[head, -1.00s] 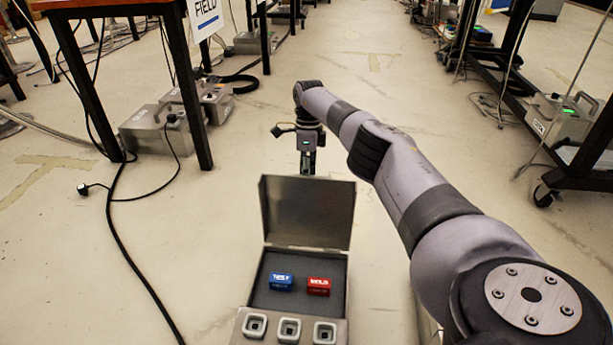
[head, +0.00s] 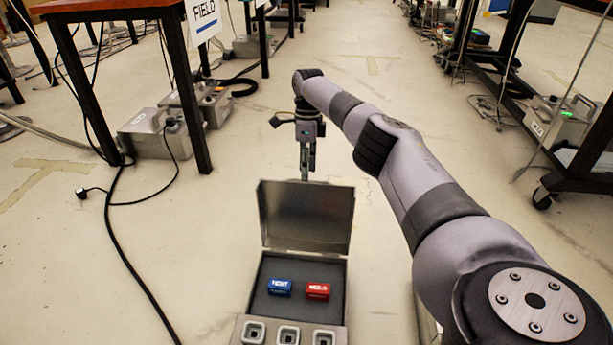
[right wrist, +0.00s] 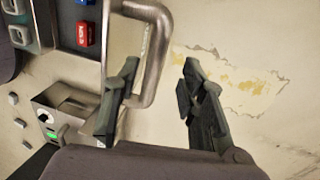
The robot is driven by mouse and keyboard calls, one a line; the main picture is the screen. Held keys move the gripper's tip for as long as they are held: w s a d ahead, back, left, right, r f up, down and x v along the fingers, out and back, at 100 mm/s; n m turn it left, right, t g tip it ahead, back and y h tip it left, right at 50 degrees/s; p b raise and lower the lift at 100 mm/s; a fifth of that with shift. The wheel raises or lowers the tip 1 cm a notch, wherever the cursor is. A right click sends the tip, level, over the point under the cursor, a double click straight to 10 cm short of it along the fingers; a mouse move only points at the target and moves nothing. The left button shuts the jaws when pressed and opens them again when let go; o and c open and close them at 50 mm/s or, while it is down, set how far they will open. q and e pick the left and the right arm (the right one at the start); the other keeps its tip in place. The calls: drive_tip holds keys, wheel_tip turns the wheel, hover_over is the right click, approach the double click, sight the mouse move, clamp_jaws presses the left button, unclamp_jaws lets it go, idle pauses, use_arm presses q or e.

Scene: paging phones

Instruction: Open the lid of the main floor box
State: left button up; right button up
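The main floor box (head: 240,328) is a grey metal box on the floor, low in the middle of the head view. Its lid (head: 306,215) stands up, open, at the far side. Inside on dark lining lie a blue block (head: 279,287) and a red block (head: 318,291), with three square sockets in front. My right gripper (head: 306,172) points down just beyond the lid's top edge. In the right wrist view its fingers (right wrist: 160,95) are apart. A bent metal handle (right wrist: 159,55) passes by the left finger; whether they touch I cannot tell. My left gripper is not in view.
A wooden table (head: 90,10) with black legs stands at left, with grey boxes (head: 150,135) under it. A black cable (head: 125,250) runs along the floor left of the box. A wheeled black rack (head: 575,180) stands at right. The aisle beyond is clear.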

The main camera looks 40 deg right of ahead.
wheel_tip(320, 180, up, 6)
drive_tip(key=shift+r, duration=0.15)
idle(0.6)
